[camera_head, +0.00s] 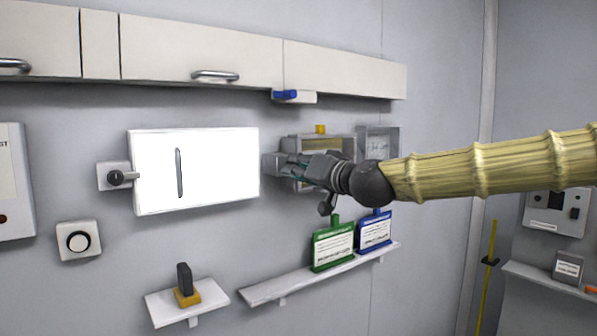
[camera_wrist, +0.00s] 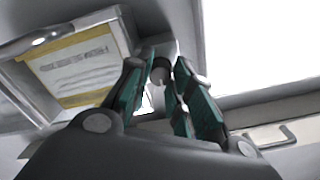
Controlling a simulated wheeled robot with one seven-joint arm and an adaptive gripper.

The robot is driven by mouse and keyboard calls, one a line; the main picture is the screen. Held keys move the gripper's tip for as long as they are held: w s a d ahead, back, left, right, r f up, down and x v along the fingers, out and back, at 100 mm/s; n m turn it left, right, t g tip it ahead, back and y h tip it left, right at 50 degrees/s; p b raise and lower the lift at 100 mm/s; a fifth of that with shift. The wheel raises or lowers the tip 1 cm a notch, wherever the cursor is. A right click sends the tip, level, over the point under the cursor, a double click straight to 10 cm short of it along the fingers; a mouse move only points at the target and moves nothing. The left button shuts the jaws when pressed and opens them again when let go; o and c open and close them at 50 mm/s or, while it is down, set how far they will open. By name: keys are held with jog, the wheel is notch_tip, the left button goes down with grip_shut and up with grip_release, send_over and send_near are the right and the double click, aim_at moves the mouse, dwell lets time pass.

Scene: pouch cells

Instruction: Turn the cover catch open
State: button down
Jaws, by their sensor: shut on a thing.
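My gripper (camera_head: 286,165) reaches in from the right to the wall, at the right edge of a bright white panel (camera_head: 220,170). In the wrist view my gripper (camera_wrist: 163,82) has its two teal-padded fingers closed around a small round grey knob (camera_wrist: 161,70). This knob appears to be the cover catch, on a pale plate (camera_head: 270,166) between the white panel and a yellow-framed box (camera_head: 342,145). The fingers hide much of the knob, and its turn angle cannot be told. The yellow-framed box also shows in the wrist view (camera_wrist: 45,72).
Another knob (camera_head: 117,178) sits left of the panel. Cabinets (camera_head: 340,70) run above, with a small blue-topped block (camera_head: 292,96) below them. A shelf (camera_head: 290,286) below my gripper holds a green card (camera_head: 333,246) and a blue card (camera_head: 375,231).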

jog(key=shift+f+m+b, duration=0.1)
jog(key=shift+m+b, duration=5.2)
jog(key=shift+m, duration=3.3)
jog(key=c, duration=1.3)
grip_release()
jog(key=shift+d, duration=0.1)
jog(key=shift+o, duration=0.2)
jog(key=v, duration=1.2)
